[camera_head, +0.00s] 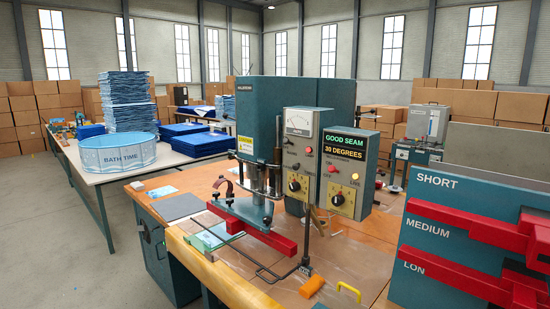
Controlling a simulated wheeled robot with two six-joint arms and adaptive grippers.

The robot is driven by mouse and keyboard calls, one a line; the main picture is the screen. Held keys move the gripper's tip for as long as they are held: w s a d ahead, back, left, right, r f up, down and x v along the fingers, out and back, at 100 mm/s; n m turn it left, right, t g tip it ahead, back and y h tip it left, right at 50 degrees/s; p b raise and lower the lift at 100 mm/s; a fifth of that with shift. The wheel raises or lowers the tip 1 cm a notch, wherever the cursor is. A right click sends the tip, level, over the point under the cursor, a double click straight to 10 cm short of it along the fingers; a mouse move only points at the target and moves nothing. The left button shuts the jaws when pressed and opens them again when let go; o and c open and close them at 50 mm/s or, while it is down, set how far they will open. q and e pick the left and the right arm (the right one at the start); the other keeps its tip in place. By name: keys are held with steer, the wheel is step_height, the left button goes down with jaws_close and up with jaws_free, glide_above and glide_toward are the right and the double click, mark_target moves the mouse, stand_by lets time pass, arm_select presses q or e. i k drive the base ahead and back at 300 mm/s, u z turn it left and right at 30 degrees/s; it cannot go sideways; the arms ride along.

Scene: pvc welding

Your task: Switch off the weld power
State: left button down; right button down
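The welding machine (257,105) is a teal press standing on a wooden bench. On its front are two grey control boxes. The right box (347,160) has a lit display (345,146) reading GOOD SEAM and 30 DEGREES. Below the display are a red control (332,169) by small ON and OFF lettering, a yellow light (355,176), and a black knob (338,199) on a yellow plate. Switch positions are too small to read. Neither gripper is in view.
A red bar (264,233) lies under the press. An orange block (312,286) and a yellow handle (348,292) lie at the bench front. A rack (425,250) with red bars stands close at right. A BATH TIME pool (118,154) sits on the left table.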

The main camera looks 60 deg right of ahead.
mark_target(332, 170)
steer(key=z, duration=0.15)
steer(key=i, duration=1.35)
steer(key=z, duration=0.95)
steer(key=i, duration=0.85)
steer(key=z, duration=1.5)
steer(key=i, duration=0.55)
steer(key=z, duration=0.4)
